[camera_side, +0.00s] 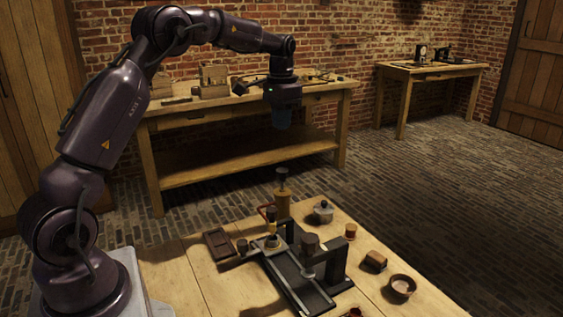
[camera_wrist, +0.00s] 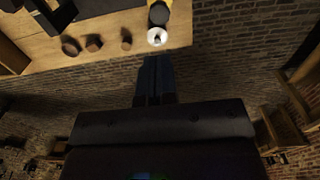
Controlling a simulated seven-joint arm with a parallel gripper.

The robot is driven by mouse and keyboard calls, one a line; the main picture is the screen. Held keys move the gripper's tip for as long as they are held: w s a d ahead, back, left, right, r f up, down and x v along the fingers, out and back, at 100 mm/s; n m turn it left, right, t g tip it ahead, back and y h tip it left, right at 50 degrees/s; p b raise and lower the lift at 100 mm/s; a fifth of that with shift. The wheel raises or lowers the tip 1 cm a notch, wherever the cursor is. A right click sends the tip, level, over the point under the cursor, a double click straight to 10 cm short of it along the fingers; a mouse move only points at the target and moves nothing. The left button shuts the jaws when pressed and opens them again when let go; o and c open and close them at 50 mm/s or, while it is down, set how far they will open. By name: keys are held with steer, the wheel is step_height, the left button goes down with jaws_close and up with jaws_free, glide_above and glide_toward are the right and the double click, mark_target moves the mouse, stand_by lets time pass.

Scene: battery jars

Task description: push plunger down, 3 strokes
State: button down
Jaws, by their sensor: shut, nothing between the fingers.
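The plunger (camera_side: 282,172) has a dark round knob on a rod. It stands upright out of a brass-coloured cylinder (camera_side: 283,204) at the far edge of the near table. The knob seems raised above the cylinder's top. In the wrist view, a dark round top that looks like the knob (camera_wrist: 158,15) shows at the upper edge, over yellow metal. My gripper (camera_side: 282,120) points down, high above the plunger and clear of it. In the wrist view its fingers (camera_wrist: 155,82) are together with nothing between them.
A lidded metal pot (camera_side: 323,211), a small cup (camera_side: 350,231), a brown block (camera_side: 374,261) and a bowl (camera_side: 402,286) stand right of the plunger. A dark frame (camera_side: 333,262) stands in front. A workbench (camera_side: 240,108) is behind. The air between gripper and plunger looks clear.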

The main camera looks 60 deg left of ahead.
mark_target(281, 170)
step_height(281, 170, down, 11)
steer(key=shift+f, duration=0.1)
stand_by(0.4)
steer(key=shift+f, duration=1.4)
steer(key=shift+r, duration=0.1)
step_height(281, 170, up, 14)
steer(key=shift+r, duration=0.2)
step_height(281, 170, up, 2)
steer(key=shift+r, duration=0.15)
